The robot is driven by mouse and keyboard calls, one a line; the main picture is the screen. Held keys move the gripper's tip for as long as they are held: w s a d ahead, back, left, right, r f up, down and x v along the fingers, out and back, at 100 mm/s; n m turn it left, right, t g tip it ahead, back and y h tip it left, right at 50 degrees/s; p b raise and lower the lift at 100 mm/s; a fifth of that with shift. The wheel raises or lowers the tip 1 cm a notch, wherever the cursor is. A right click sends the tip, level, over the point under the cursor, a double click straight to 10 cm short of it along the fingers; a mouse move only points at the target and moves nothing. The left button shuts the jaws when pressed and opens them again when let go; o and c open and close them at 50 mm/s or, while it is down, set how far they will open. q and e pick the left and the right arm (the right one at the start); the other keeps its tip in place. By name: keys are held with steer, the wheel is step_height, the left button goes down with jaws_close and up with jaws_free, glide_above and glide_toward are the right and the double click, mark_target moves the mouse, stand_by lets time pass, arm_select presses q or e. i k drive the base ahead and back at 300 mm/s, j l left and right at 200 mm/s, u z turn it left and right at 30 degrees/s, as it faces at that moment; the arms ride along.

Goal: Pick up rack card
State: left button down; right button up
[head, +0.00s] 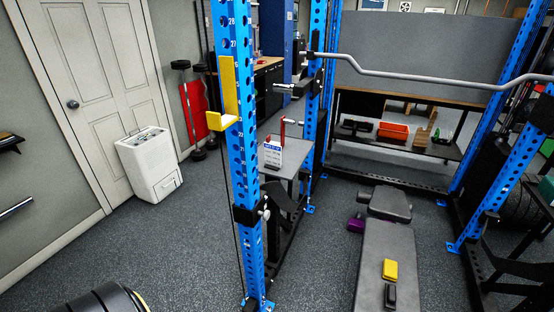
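A small white card with a blue header, which looks like the rack card (273,150), shows in the head view just right of the near blue rack upright. It appears upright at a small grey table (291,160); its print is too small to read and I cannot tell what supports it. Neither of my grippers is in view.
The blue rack upright (243,180) with a yellow hook (229,92) stands in front of the table. A padded bench (385,250) holds a yellow block (390,269) and a black item. A curved bar (420,78) crosses the rack. The floor at left is mostly clear, before a white bin (150,165).

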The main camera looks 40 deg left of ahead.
mark_target(272, 154)
steer(key=j+z, duration=0.2)
steer(key=z, duration=0.25)
steer(key=j+z, duration=0.25)
steer(key=z, duration=0.15)
steer(key=k+j+z, duration=0.1)
steer(key=j, duration=0.35)
steer(key=k+j+z, duration=0.1)
steer(key=j, duration=0.35)
steer(key=k+j+z, duration=0.1)
steer(key=j, duration=0.3)
steer(key=k+j+z, duration=0.1)
steer(key=j, duration=0.35)
steer(key=k+j+z, duration=0.1)
steer(key=j, duration=0.3)
steer(key=k+j+z, duration=0.1)
steer(key=k+j, duration=0.2)
steer(key=k+j+z, duration=0.1)
steer(key=j, duration=0.35)
steer(key=k, duration=0.05)
